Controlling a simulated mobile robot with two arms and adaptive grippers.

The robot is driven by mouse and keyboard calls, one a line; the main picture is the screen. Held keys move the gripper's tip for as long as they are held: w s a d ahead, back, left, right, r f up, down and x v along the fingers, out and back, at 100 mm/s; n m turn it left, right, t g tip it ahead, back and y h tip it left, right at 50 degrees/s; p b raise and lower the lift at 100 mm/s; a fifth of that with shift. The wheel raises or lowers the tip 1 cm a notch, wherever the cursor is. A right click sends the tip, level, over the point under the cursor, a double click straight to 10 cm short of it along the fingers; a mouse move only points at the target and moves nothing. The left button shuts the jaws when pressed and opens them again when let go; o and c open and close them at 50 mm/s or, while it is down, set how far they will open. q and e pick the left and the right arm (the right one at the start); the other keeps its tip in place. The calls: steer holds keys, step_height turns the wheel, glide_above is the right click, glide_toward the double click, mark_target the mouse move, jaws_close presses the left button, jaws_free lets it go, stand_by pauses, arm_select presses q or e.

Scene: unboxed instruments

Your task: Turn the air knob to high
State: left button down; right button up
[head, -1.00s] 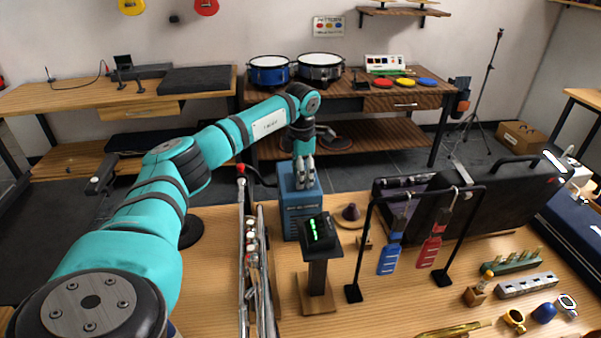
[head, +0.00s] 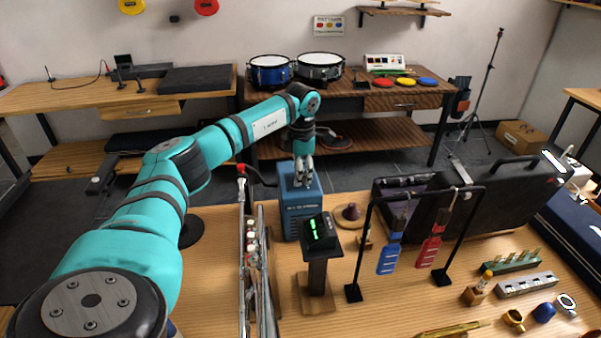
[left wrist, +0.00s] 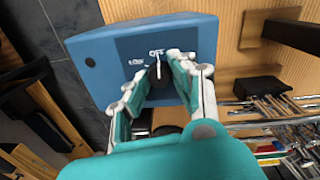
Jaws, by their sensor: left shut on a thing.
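The air unit is a blue box (head: 301,214) on the wooden table, with a dark panel on top. In the left wrist view its top (left wrist: 97,62) carries the labels LOW and OFF. The air knob (left wrist: 159,70) has a white pointer line directed at about OFF. My left gripper (head: 303,180) reaches down onto the box top. In the left wrist view its fingers (left wrist: 160,64) are shut on the knob from both sides, hiding part of it and any label beneath. My right gripper is not in view.
A black stand with a green-lit display (head: 319,232) stands in front of the box. Metal instrument parts (head: 252,265) lie to its left. A black rack (head: 428,198) with blue and red tags and a dark open case (head: 490,205) stand to the right.

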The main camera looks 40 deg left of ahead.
arm_select(q)
steer(key=shift+r+m+p, duration=0.15)
steer(key=shift+m+p, duration=0.25)
steer(key=shift+m, duration=0.7)
steer(key=m, duration=0.2)
steer(key=shift+m+p, duration=0.3)
steer(key=shift+p, duration=0.05)
steer(key=m, duration=0.2)
steer(key=shift+m, duration=2.1)
steer(key=c, duration=1.1)
jaws_free()
